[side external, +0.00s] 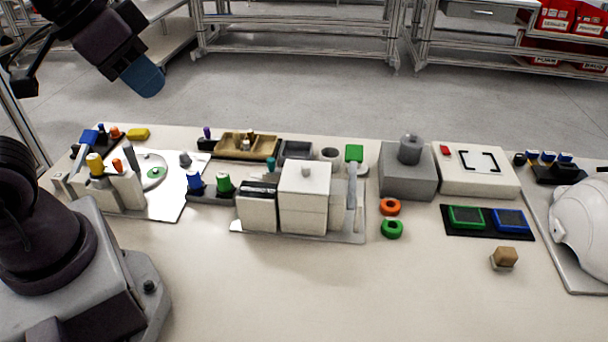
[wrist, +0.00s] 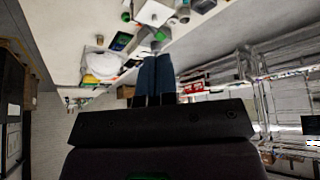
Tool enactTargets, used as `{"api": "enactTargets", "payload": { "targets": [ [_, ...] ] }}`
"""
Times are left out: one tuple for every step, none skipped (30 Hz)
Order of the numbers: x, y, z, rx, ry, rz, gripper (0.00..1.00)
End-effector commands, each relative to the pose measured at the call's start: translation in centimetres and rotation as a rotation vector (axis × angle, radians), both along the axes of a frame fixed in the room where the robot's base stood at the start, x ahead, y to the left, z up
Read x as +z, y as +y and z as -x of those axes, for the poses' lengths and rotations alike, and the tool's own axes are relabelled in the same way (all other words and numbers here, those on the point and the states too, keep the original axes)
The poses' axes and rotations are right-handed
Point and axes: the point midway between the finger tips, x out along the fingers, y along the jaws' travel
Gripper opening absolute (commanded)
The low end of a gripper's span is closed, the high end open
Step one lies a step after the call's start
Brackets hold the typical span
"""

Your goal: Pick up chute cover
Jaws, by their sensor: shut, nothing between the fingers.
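My gripper (side external: 145,80) is at the upper left of the side external view, high above the table and clear of everything on it. Its two blue fingers are together with nothing between them; they also show in the wrist view (wrist: 155,76). No part is labelled as the chute cover. A white block with a small round knob on its lid (side external: 306,177) stands on a metal plate at mid-table and may be it, but I cannot tell for sure. It is far from my gripper, lower and to the right.
A grey block with a cylinder (side external: 408,170) and a white panel (side external: 476,171) stand right of centre. Orange (side external: 390,206) and green rings (side external: 392,229) lie near them. A white helmet shell (side external: 583,225) is at the far right. The table's front middle is clear.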

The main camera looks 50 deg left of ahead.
Motion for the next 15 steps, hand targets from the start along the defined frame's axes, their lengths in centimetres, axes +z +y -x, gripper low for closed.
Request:
{"api": "enactTargets", "payload": {
  "targets": [
    [0.0,0.0,-0.01,0.0,0.0,0.0,0.0],
    [0.0,0.0,0.0,0.0,0.0,0.0,0.0],
    [0.0,0.0,0.0,0.0,0.0,0.0,0.0],
    [0.0,0.0,0.0,0.0,0.0,0.0,0.0],
    [0.0,0.0,-0.01,0.0,0.0,0.0,0.0],
    [0.0,0.0,-0.01,0.0,0.0,0.0,0.0],
    [0.0,0.0,-0.01,0.0,0.0,0.0,0.0],
    [0.0,0.0,-0.01,0.0,0.0,0.0,0.0],
    [0.0,0.0,-0.01,0.0,0.0,0.0,0.0],
    [0.0,0.0,-0.01,0.0,0.0,0.0,0.0],
    [0.0,0.0,-0.01,0.0,0.0,0.0,0.0],
    [0.0,0.0,-0.01,0.0,0.0,0.0,0.0],
    [0.0,0.0,-0.01,0.0,0.0,0.0,0.0],
    [0.0,0.0,-0.01,0.0,0.0,0.0,0.07],
    [0.0,0.0,-0.01,0.0,0.0,0.0,0.16]
  ]
}}
